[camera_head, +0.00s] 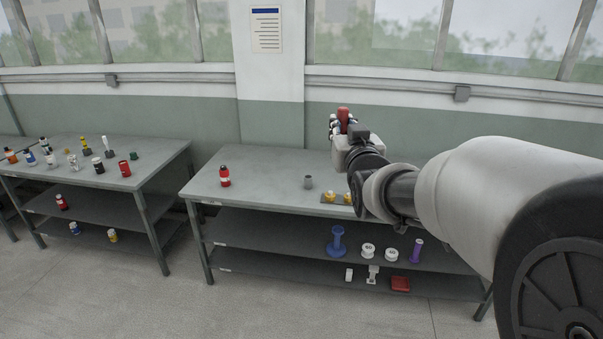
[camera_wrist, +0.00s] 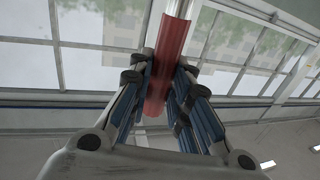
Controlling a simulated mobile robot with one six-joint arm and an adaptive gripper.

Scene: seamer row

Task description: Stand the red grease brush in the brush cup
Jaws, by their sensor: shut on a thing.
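My gripper (camera_head: 341,128) is raised above the right-hand table, toward the wall and windows. It is shut on the red grease brush (camera_head: 343,114), whose red part stands up above the fingers. In the wrist view the red handle (camera_wrist: 171,50) lies between the two blue-padded fingers (camera_wrist: 162,85), with a pale metallic part beyond it at the top edge. The bristles cannot be made out.
A red bottle (camera_head: 225,176) stands at the left of the right-hand table (camera_head: 262,168). The left table (camera_head: 150,158) holds several bottles.

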